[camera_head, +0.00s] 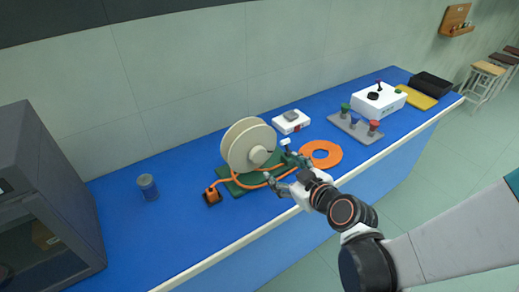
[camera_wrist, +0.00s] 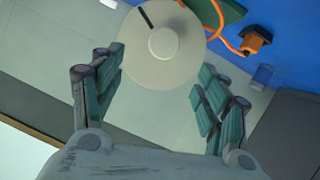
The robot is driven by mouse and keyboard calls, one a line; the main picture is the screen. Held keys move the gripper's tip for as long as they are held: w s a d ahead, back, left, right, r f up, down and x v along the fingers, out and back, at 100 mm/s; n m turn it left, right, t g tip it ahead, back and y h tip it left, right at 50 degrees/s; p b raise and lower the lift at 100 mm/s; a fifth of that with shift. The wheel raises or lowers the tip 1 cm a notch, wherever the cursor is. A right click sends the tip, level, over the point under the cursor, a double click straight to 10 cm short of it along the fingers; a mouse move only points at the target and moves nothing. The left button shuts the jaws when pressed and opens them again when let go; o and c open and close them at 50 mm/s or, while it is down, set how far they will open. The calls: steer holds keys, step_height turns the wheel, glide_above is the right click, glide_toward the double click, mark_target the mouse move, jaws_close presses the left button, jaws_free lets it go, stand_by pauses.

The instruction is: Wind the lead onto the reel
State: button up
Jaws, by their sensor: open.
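The cream reel (camera_head: 248,145) stands upright on a dark green base on the blue bench, its round hub facing my gripper. The reel also fills the upper middle of the wrist view (camera_wrist: 150,60). An orange lead (camera_head: 256,184) runs from a dark plug block (camera_head: 212,195) along the base of the reel. My gripper (camera_head: 279,171) is open in front of the reel. In the wrist view its two fingers (camera_wrist: 160,92) stand apart on either side of the reel's lower part, with nothing clearly held.
A small white box (camera_head: 291,121) stands behind the reel. A grey rack with coloured knobs (camera_head: 355,126), a white instrument (camera_head: 378,99), a yellow mat (camera_head: 416,97) and a black tray (camera_head: 432,85) are to the right.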

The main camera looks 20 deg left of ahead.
mark_target(260, 156)
steer(key=x, duration=0.4)
steer(key=b+x, duration=0.1)
steer(key=x, duration=0.9)
steer(key=shift+s+a+f+b, duration=0.15)
steer(key=shift+s+a+b, duration=0.15)
steer(key=shift+a, duration=0.25)
steer(key=c, duration=1.5)
steer(key=shift+w, duration=0.1)
